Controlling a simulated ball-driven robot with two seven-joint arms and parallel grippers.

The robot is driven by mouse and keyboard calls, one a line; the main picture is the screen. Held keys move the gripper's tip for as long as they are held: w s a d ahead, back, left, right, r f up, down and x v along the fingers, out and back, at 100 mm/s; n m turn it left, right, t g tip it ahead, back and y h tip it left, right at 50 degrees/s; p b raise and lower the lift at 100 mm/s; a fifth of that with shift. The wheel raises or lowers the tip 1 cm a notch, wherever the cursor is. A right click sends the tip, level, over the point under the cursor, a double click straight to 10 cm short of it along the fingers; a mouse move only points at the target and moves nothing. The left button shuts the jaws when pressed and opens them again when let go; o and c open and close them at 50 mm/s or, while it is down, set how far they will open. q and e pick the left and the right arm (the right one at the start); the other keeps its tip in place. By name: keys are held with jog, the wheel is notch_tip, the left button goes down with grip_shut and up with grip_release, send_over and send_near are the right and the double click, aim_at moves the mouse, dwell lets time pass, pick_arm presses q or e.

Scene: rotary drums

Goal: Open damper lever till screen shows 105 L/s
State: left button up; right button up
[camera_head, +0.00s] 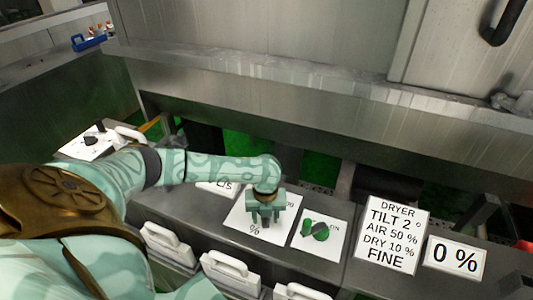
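My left arm reaches in from the left across the console. Its gripper (265,215) points down over a white panel (247,228) marked "%". Whatever control sits on that panel is hidden under the gripper, so I cannot tell whether the fingers hold anything. A small white screen (222,189) ending in "L/S" shows below my forearm; its number is hidden by the arm. No damper lever can be made out clearly. My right gripper is not in view.
Right of the gripper, a white panel (334,244) carries a green knob (320,231). A sign (391,234) reads "DRYER TILT 2°, AIR 50 %, DRY 10 %, FINE". A screen (455,258) shows "0 %". Another panel (85,147) with a dark control lies far left. White-handled bins line the front.

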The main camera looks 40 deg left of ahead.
pick_arm(q)
notch_tip(320, 180, up, 16)
jog(key=p, duration=0.4)
jog(key=shift+r, duration=0.15)
dwell(0.3)
